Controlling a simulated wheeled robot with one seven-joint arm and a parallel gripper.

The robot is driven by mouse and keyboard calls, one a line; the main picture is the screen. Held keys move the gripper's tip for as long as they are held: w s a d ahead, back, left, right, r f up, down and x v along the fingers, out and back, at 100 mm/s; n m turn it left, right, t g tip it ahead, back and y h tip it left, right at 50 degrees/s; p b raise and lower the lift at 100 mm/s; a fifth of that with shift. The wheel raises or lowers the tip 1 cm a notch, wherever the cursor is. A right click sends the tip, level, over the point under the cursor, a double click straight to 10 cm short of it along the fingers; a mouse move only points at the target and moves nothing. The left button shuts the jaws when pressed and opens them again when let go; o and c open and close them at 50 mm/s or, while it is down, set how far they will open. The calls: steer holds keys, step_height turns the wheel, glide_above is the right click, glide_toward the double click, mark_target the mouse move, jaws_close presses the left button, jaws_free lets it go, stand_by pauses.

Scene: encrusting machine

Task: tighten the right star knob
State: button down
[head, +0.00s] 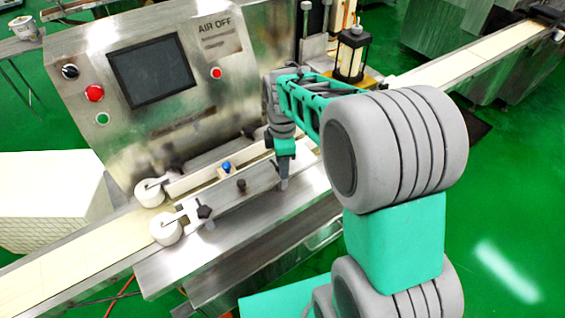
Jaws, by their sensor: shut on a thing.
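My arm reaches in from the right over the machine's steel table. My gripper (283,183) points down at the right end of the near guide rail (222,202). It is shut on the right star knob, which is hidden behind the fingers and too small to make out. Another dark star knob (204,212) shows uncovered near the left end of the same rail. How tight either knob is cannot be seen.
A blue-topped knob (226,168) and a black knob (241,186) stand between the knobs along the rails. Two white rollers (166,229) sit at the left over the belt (92,252). The control panel with its dark screen (150,71) rises behind.

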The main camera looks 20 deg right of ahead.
steer(key=m, duration=1.1)
steer(key=shift+p, duration=0.3)
steer(key=m, duration=0.3)
steer(key=shift+m, duration=0.3)
steer(key=m, duration=0.3)
steer(key=shift+m, duration=0.3)
steer(key=m, duration=0.3)
steer(key=shift+m, duration=0.3)
steer(key=m, duration=0.6)
steer(key=shift+m+p, duration=0.3)
